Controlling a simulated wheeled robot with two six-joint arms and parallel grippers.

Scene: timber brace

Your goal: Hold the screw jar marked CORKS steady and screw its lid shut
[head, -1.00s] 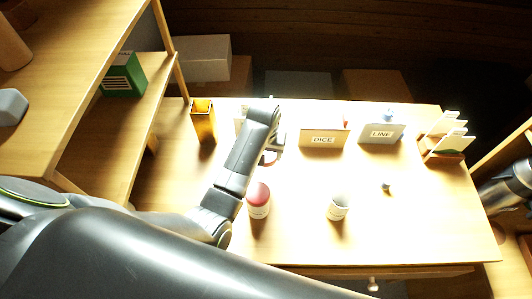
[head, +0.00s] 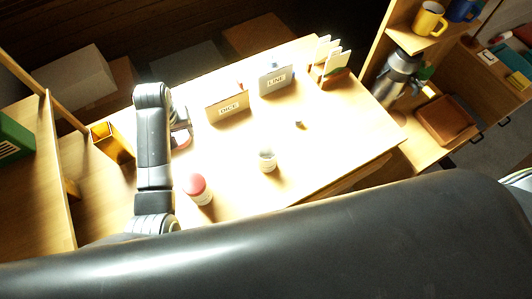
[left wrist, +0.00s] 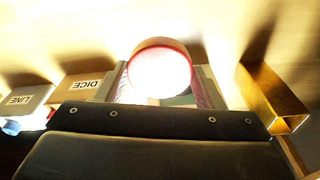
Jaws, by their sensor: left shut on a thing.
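My left gripper (head: 183,133) is over the left part of the table, near the DICE box. In the left wrist view its fingers (left wrist: 161,88) are shut on a round, red-rimmed thing (left wrist: 160,70), which looks like a lid; glare washes out its face. A jar with a red top (head: 195,184) and a pale label stands upright at the table's front. A pale jar with a greyish top (head: 267,160) stands to its right. I cannot read either label, so I cannot tell which is marked CORKS. My right gripper is out of view.
The DICE box (head: 228,106) and LINE box (head: 275,80) stand at the back, with a card rack (head: 335,72) to their right. An amber holder (head: 111,143) is left of my gripper. A small knob-like item (head: 298,124) lies on otherwise clear tabletop at right.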

